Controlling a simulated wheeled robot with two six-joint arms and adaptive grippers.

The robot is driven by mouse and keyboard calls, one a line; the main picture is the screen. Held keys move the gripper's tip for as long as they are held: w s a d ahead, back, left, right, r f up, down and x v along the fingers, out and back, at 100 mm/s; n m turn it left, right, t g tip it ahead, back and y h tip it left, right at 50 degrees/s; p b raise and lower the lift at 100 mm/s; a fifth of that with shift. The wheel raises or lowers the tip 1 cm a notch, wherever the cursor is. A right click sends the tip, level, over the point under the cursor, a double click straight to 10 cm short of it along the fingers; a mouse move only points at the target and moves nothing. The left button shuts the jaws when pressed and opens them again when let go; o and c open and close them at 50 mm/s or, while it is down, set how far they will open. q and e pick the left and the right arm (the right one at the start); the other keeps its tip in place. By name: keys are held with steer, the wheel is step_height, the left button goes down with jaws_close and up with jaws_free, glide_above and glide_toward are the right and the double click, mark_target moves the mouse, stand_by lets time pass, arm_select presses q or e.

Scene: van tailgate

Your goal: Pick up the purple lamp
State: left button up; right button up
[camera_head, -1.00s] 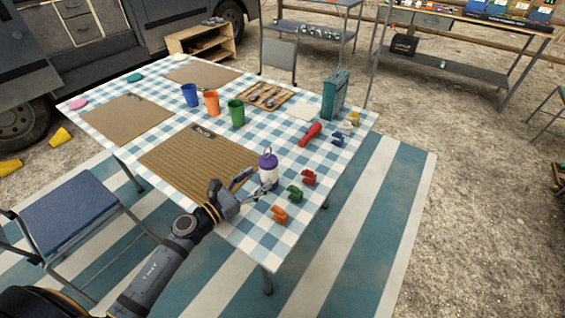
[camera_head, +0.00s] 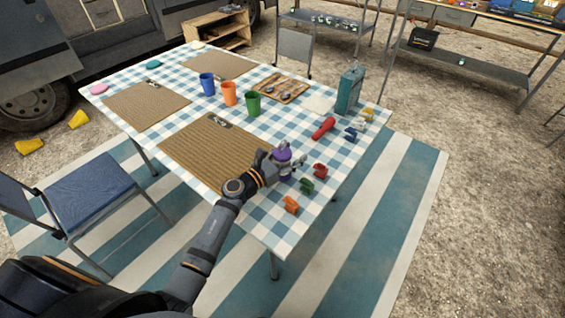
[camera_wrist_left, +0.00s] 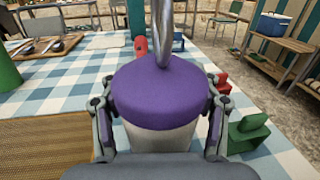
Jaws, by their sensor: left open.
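The purple lamp (camera_head: 283,153), with a purple cap, pale body and metal handle, stands upright near the table's right front edge. In the left wrist view the lamp (camera_wrist_left: 158,92) fills the middle, close up. My left gripper (camera_head: 288,167) is open at the lamp, hiding part of its body. In the left wrist view its fingers (camera_wrist_left: 159,118) stand on either side of the lamp. I cannot tell whether they touch it. My right gripper is not in view.
Red (camera_head: 320,170), green (camera_head: 307,185) and orange (camera_head: 291,204) clips lie just right of the lamp. A brown placemat (camera_head: 205,150) lies to its left. A blue chair (camera_head: 90,190) is at the left.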

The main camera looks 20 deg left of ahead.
arm_select(q)
steer(key=shift+c, duration=0.7)
jaws_close()
